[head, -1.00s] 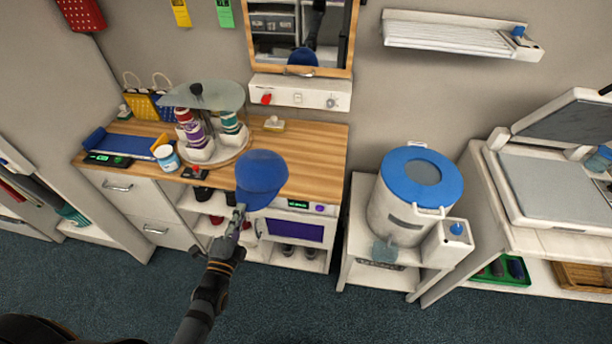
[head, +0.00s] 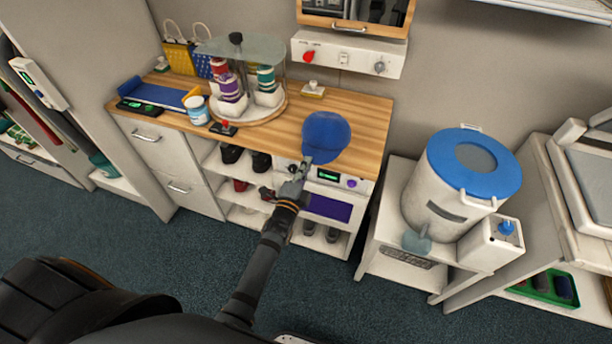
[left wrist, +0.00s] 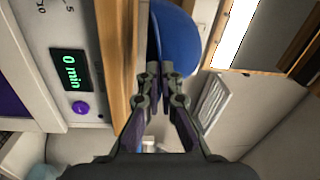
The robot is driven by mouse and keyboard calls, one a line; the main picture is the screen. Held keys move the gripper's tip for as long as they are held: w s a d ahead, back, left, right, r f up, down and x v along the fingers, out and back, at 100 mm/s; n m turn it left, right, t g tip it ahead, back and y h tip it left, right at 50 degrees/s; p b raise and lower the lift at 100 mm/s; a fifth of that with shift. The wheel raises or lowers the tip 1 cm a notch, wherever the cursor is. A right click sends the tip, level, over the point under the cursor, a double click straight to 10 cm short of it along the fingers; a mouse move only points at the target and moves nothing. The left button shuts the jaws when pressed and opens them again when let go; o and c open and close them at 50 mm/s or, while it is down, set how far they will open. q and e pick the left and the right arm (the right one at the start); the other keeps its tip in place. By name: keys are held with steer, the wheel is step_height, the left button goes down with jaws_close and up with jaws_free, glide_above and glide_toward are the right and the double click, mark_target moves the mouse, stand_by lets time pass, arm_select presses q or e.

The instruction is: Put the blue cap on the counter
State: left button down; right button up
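The blue cap (head: 326,135) shows over the front right part of the wooden counter (head: 358,112), its brim toward me. My left gripper (head: 303,170) is at the counter's front edge, shut on the cap's brim. In the left wrist view the fingertips (left wrist: 160,78) are close together at the cap (left wrist: 178,38), beside the wooden counter edge (left wrist: 117,60). I cannot tell whether the cap touches the counter top. My right gripper is not in view.
A glass-topped carousel with cups (head: 240,75), a white-blue tub (head: 197,110) and a small red-button box (head: 223,128) stand left of the cap. A wall panel with knobs (head: 345,58) hangs behind. A blue-lidded drum (head: 445,195) stands to the right.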

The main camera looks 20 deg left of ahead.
arm_select(q)
step_height(320, 180, down, 4)
steer(key=shift+r+b, duration=0.2)
steer(key=shift+b, duration=0.85)
steer(key=c, duration=1.5)
jaws_free()
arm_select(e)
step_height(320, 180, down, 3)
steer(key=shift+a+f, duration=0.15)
arm_select(q)
steer(key=s, duration=1.2)
steer(key=shift+a+f, duration=0.2)
steer(key=shift+f, duration=0.1)
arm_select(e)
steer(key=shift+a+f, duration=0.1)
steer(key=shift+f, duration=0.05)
